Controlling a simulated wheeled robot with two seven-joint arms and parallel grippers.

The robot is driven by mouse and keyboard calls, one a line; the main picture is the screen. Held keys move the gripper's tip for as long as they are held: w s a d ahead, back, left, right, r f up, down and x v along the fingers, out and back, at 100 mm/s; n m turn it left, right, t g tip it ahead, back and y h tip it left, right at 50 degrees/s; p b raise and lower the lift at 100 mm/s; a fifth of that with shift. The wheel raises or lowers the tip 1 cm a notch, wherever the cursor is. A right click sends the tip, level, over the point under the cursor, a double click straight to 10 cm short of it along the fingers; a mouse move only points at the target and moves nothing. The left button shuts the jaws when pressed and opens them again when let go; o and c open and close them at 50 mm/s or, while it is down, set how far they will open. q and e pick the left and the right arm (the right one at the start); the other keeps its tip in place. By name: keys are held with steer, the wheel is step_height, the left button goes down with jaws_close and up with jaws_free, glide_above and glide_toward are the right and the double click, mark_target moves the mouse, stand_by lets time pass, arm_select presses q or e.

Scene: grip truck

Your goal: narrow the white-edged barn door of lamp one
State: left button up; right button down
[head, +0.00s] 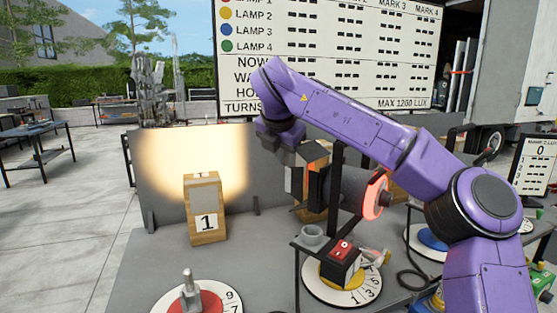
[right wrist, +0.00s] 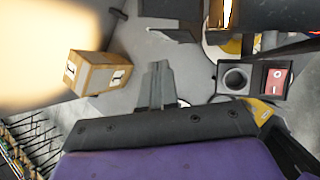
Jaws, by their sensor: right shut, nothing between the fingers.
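A dark lamp (head: 345,190) with a glowing red ring stands in the middle right of the head view, and I take it for lamp one. Its dark barn doors (head: 312,168) face left; my arm partly covers them. In the right wrist view a dark flap (right wrist: 170,8) and a narrow pale strip (right wrist: 228,12) show at the top; I cannot tell surely which is the white-edged door. My right gripper (right wrist: 156,80) is shut and empty, its fingers apart from the flap in that view. In the head view its fingers are hard to make out beside the doors. My left gripper is not in view.
A wooden block marked 1 (head: 205,207) stands before a grey panel (head: 160,150) lit by a warm patch. A red dial (head: 208,303) is in front. A switch box (head: 340,262) sits by a yellow dial. The lit score board (head: 325,55) stands behind.

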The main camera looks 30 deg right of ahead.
mark_target(289, 171)
steer(key=b+x, duration=0.2)
steer(key=x, duration=0.6)
steer(key=shift+f+b, duration=0.15)
steer(key=shift+b, duration=0.25)
steer(key=shift+d, duration=1.35)
steer(key=shift+w+a+p, duration=0.2)
steer(key=shift+w+p, duration=0.25)
steer(key=shift+w, duration=0.1)
steer(key=p+v, duration=0.2)
steer(key=v, duration=0.6)
